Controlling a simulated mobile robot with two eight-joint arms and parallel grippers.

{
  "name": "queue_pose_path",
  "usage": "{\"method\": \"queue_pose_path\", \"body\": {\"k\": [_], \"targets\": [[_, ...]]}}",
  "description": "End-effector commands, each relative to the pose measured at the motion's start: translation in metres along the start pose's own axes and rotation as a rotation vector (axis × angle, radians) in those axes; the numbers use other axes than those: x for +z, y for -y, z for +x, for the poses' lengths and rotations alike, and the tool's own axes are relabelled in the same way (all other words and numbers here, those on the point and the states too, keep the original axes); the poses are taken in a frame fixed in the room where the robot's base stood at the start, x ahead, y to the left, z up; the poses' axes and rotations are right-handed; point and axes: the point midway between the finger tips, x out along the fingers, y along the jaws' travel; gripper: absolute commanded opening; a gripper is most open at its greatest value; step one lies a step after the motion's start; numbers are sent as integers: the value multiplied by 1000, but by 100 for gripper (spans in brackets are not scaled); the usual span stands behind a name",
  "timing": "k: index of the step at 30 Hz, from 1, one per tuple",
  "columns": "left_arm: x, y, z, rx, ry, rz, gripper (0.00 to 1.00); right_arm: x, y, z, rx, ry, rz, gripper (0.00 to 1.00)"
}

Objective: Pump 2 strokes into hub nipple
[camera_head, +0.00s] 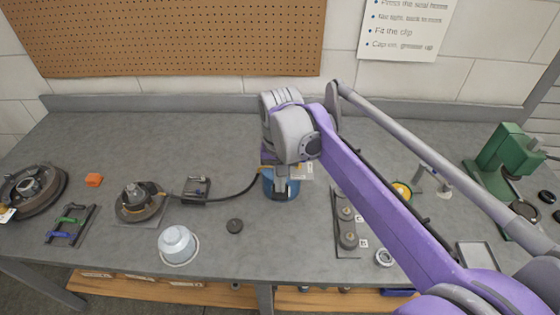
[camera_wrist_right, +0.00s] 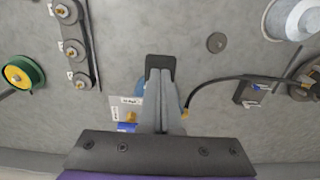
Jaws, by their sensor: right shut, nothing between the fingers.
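A blue grease pump (camera_head: 268,185) stands at the middle of the bench, mostly covered by my right arm and gripper (camera_head: 281,192). Its black hose (camera_head: 235,197) curves left past a dark bracket (camera_head: 196,190) toward the hub (camera_head: 138,200). The nipple is too small to make out, and I cannot tell whether the hose end sits on it. In the right wrist view my right gripper (camera_wrist_right: 160,78) is shut and empty over the pump, a blue bit of which (camera_wrist_right: 140,88) shows beside the fingers. The pump's handle is hidden. My left gripper is not in view.
A white-blue cup (camera_head: 178,243) and a black disc (camera_head: 235,226) lie in front. A brake drum (camera_head: 36,187), orange block (camera_head: 94,180) and tool rack (camera_head: 70,225) are left. A pulley plate (camera_head: 347,225), yellow-green wheel (camera_head: 401,191) and green press (camera_head: 497,158) are right.

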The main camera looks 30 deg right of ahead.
Motion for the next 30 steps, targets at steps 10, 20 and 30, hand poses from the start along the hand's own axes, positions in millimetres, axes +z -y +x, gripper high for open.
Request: {"method": "queue_pose_path", "body": {"k": [10, 20, 30], "targets": [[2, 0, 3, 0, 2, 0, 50, -1, 0, 6, 0, 0, 0, 0], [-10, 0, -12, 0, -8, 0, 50, -5, 0, -16, -1, -2, 1, 0], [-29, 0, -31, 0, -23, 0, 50, -11, 0, -46, -1, -2, 1, 0]]}}
